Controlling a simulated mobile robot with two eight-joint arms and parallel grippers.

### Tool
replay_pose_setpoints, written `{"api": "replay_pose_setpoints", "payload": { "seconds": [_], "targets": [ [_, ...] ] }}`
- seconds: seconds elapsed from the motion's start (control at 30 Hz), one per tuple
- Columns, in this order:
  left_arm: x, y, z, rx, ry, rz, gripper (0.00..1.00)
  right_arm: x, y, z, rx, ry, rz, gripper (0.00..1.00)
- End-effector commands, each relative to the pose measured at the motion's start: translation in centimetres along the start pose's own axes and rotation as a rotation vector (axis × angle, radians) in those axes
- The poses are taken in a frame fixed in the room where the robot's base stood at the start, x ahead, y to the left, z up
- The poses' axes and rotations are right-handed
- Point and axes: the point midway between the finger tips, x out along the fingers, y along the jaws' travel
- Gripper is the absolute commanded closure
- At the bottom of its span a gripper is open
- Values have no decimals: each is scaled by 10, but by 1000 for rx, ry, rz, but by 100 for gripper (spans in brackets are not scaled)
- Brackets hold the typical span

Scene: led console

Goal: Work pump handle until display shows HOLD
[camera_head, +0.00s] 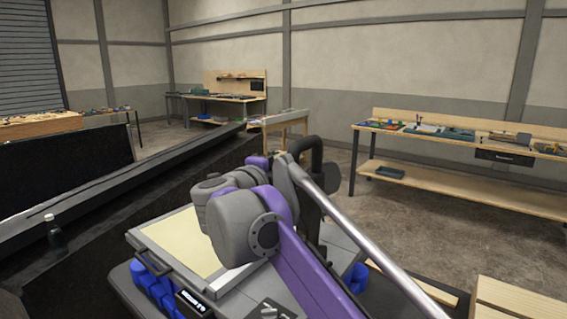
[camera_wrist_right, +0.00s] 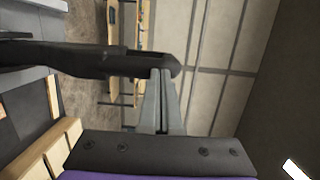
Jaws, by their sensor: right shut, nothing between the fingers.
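The grey console (camera_head: 352,254) with a cream panel (camera_head: 178,240) stands in front of me in the head view, partly hidden by my right arm. The small dark display (camera_head: 194,304) on its front edge carries white characters too small to read. The black pump handle (camera_head: 316,157) rises behind my arm. In the right wrist view the handle (camera_wrist_right: 92,62) is a dark bar across the upper left. My right gripper (camera_wrist_right: 162,78) is shut and empty, its tips overlapping the bar near its right end; I cannot tell if they touch. My left gripper is not in view.
Blue parts (camera_head: 152,287) sit under the console's left side. A small dark bottle (camera_head: 56,234) stands on a dark surface at left. A workbench (camera_head: 455,187) with parts stands at right, another (camera_head: 224,88) at the back. Wooden planks (camera_head: 515,298) lie at lower right. Open floor lies between.

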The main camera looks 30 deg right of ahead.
Motion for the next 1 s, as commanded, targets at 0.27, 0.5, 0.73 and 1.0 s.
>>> {"api": "replay_pose_setpoints", "payload": {
  "seconds": [0.27,0.5,0.73,1.0],
  "targets": [
    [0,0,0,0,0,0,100,0,0,0,0,0,0,100],
    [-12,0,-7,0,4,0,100,11,-8,-2,8,2,31,100],
    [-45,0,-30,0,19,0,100,50,-25,-11,33,6,140,100],
    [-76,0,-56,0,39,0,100,116,-29,-24,49,5,223,100]
  ]
}}
